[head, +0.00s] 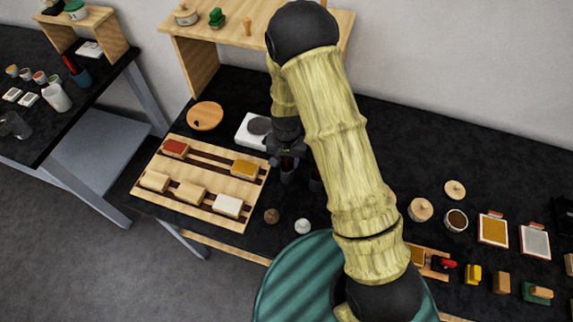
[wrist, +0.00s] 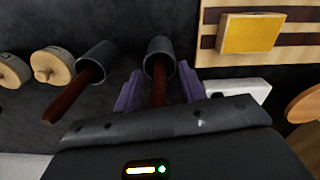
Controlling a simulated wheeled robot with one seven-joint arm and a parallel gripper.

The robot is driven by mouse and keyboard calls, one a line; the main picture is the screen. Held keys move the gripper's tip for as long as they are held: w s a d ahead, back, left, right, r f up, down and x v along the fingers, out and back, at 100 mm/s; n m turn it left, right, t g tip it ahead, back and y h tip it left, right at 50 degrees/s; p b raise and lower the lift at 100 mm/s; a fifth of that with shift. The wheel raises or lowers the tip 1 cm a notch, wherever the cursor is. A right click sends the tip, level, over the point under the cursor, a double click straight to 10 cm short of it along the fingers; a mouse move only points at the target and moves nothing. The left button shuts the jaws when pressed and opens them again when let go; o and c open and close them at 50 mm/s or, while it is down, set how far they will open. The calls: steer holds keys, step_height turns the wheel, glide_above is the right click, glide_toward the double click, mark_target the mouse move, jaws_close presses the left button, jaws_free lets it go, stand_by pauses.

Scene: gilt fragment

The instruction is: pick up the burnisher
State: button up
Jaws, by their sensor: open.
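Two dark grey cups stand on the black table, each with a brown handle rising from it. In the wrist view, one brown handle (wrist: 159,90) in the right cup (wrist: 158,57) lies between the two purple fingers of my gripper (wrist: 160,84). The fingers are open, with a gap on both sides of it. The other reddish-brown handle (wrist: 72,95) leans out of the left cup (wrist: 97,54). I cannot tell which handle is the burnisher; the tool ends are hidden inside the cups. In the head view my gripper (head: 286,152) is above the cups, and my arm partly covers them.
A wooden rack (head: 183,207) with coloured blocks stands left of the cups. A white device (head: 247,133) with a round grey top and a wooden disc (head: 205,116) lie behind. A brown knob (head: 271,215) and a white knob (head: 302,226) are in front.

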steer(key=shift+w, duration=0.1)
jaws_close()
steer(key=shift+r, duration=0.1)
step_height(320, 180, up, 9)
steer(key=shift+f+b, duration=0.1)
steer(key=shift+b, duration=1.15)
steer(key=shift+r, duration=0.5)
